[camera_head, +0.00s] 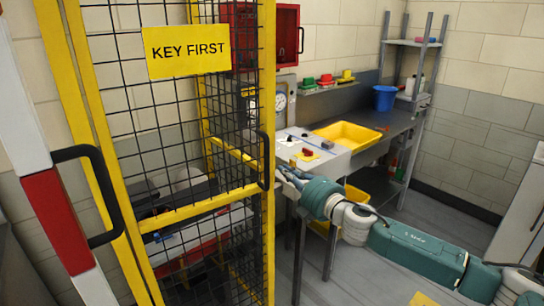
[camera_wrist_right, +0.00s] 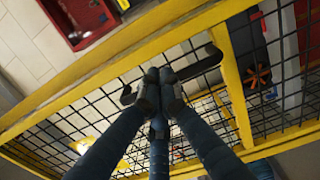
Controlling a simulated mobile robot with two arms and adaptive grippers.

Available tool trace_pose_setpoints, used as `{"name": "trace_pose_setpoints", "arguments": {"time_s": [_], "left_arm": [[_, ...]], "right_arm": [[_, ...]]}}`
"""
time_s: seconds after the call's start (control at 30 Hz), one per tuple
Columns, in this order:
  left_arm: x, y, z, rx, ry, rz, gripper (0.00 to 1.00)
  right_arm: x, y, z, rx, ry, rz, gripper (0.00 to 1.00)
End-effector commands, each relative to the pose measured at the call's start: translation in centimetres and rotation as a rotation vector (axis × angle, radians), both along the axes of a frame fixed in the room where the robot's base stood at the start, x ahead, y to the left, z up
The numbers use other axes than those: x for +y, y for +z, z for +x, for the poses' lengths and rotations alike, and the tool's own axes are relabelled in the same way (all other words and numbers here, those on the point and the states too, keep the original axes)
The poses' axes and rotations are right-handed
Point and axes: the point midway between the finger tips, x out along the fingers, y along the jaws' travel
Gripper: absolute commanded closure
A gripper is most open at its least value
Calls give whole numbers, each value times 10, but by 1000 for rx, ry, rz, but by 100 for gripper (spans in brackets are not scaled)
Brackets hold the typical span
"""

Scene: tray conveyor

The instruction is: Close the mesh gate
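The mesh gate (camera_head: 267,225) has a yellow frame, black wire mesh and a yellow "KEY FIRST" sign (camera_head: 187,51). It fills the left half of the head view, and I cannot tell how far it stands open. A black bar handle (camera_head: 264,160) is on its right upright. My right gripper (camera_head: 283,173) reaches it from the right. In the right wrist view the gripper (camera_wrist_right: 161,82) has its fingertips drawn together on the handle (camera_wrist_right: 204,65), which shows on both sides of them. The exact contact is partly hidden by the fingers. My left gripper is out of view.
A red-and-white bar (camera_head: 58,220) with a black handle (camera_head: 91,178) stands close at the left. Behind the gate are a red cabinet (camera_head: 288,35) and a bench with a yellow tray (camera_head: 347,134) and blue bucket (camera_head: 384,98).

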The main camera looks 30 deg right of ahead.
Motion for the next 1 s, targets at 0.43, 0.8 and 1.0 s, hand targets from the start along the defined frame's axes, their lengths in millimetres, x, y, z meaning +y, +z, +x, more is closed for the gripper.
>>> {"name": "trace_pose_setpoints", "arguments": {"time_s": [0.43,0.8,1.0], "left_arm": [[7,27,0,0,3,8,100],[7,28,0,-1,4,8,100],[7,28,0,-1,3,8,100]], "right_arm": [[8,2,70,0,-1,0,100],[10,-1,78,1,1,-2,100],[7,0,78,1,-2,-1,100]]}}
